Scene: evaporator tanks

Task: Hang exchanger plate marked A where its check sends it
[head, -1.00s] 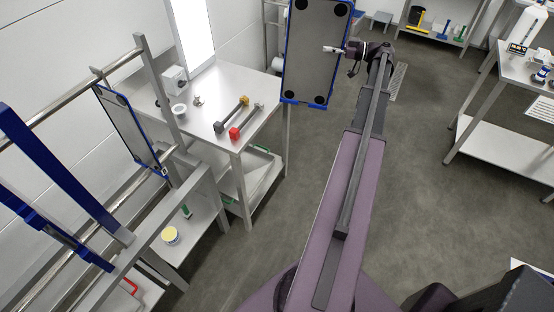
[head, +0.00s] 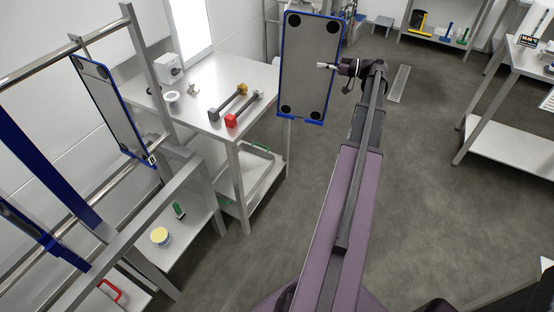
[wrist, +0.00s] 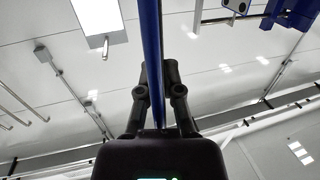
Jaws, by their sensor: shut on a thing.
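A grey exchanger plate (head: 310,70) with a blue rim and dark round corner holes hangs upright in the air in the head view. My gripper (head: 328,66) is shut on its right edge. In the wrist view the plate shows edge-on as a blue strip (wrist: 152,50) between the fingers of my gripper (wrist: 160,95). No letter can be read on the held plate. A second similar plate (head: 108,103) hangs on the rail rack (head: 150,75) at the left, with a small tag (head: 152,160) at its lower corner.
Another table (head: 520,70) is at right. The floor between is clear.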

